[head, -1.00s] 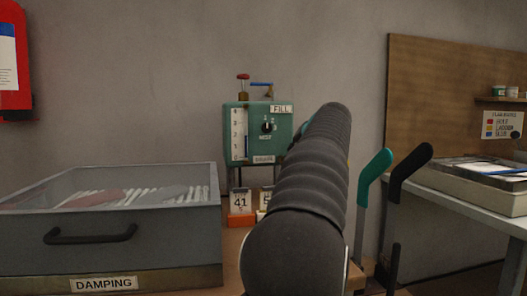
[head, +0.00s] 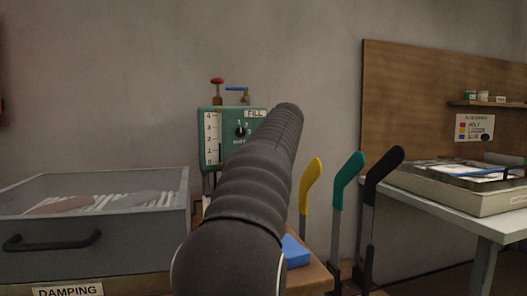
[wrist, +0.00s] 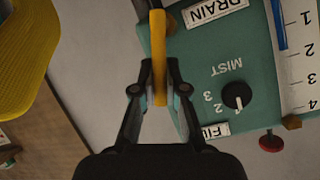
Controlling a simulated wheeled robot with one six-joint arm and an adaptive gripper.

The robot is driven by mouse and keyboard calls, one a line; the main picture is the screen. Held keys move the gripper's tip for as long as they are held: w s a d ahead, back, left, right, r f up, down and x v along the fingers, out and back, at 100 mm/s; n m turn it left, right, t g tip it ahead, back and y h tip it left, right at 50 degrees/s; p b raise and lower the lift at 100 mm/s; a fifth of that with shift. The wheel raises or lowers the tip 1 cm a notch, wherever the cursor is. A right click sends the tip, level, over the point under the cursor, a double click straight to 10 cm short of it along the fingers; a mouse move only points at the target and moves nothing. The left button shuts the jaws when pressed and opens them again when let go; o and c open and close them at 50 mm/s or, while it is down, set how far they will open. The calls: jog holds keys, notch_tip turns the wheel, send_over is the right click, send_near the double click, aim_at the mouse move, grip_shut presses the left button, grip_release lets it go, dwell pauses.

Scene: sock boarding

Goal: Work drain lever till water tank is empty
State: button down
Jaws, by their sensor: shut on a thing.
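In the wrist view my gripper (wrist: 158,90) is shut on a yellow lever (wrist: 158,50) at the side of the green water tank (wrist: 210,68), by its DRAIN label (wrist: 217,10). The tank appears upside down there. Its gauge (wrist: 301,68) shows a blue column (wrist: 279,22) reaching about the 2 mark. In the head view the tank (head: 231,153) is against the wall, and my arm hides its lower right part, the drain lever and my gripper.
A grey DAMPING box (head: 140,222) stands at left. A blue block (head: 296,252) lies on the wooden bench. A white table (head: 450,213) stands at right.

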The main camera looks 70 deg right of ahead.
jog(key=c, duration=1.2)
grip_release()
jog(key=v, duration=1.2)
